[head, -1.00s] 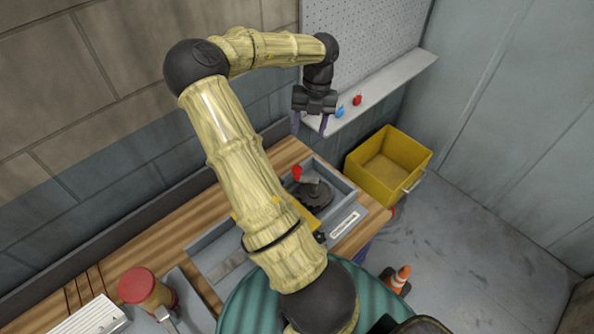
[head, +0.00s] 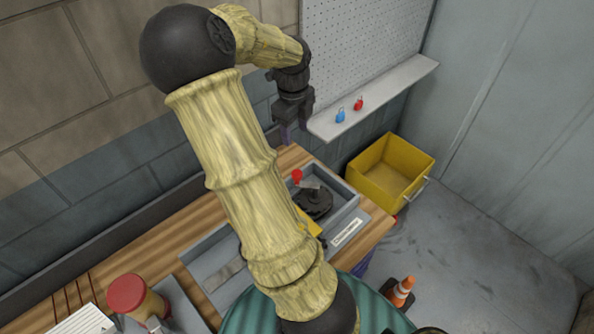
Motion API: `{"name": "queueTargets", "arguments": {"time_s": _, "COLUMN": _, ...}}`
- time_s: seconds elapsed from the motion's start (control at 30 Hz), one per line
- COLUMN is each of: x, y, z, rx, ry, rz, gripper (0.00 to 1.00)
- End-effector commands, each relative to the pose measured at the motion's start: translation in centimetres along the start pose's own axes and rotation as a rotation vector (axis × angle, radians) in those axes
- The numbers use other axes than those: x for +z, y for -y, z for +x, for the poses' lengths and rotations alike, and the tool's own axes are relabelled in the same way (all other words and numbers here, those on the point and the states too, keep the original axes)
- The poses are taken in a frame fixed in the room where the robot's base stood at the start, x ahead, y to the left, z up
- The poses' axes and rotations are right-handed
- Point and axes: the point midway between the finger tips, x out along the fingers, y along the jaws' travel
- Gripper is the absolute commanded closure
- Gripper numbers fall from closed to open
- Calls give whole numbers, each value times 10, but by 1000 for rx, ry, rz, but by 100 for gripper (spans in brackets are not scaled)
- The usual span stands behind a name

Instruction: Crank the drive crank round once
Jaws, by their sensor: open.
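The drive crank is a black round disc (head: 313,203) with a grey arm and a red knob (head: 297,176). It sits in the right part of a grey tray (head: 352,226) on the wooden table, and the knob is on its far left side. My gripper (head: 287,134) hangs above the back of the table, behind the knob and apart from it. It is open and empty, with its fingers pointing down and partly hidden. My arm hides the middle of the tray and part of a yellow block (head: 309,222).
A shelf (head: 375,100) on the wall holds a blue object (head: 340,116) and a red one (head: 359,104). A yellow bin (head: 390,172) stands right of the table, a traffic cone (head: 401,291) on the floor. A red-lidded jar (head: 137,297) is at the front left.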

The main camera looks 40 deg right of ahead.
Motion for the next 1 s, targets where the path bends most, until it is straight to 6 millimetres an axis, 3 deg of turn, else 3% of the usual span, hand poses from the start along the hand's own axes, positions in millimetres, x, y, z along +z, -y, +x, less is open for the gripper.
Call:
{"name": "queueTargets", "arguments": {"time_s": 0.27, "x": -1, "y": 0, "z": 25, "rx": 3, "ry": -4, "rz": 4, "gripper": 48}}
{"name": "queueTargets", "arguments": {"time_s": 1.0, "x": -1, "y": 0, "z": 154, "rx": 3, "ry": -2, "rz": 4, "gripper": 48}}
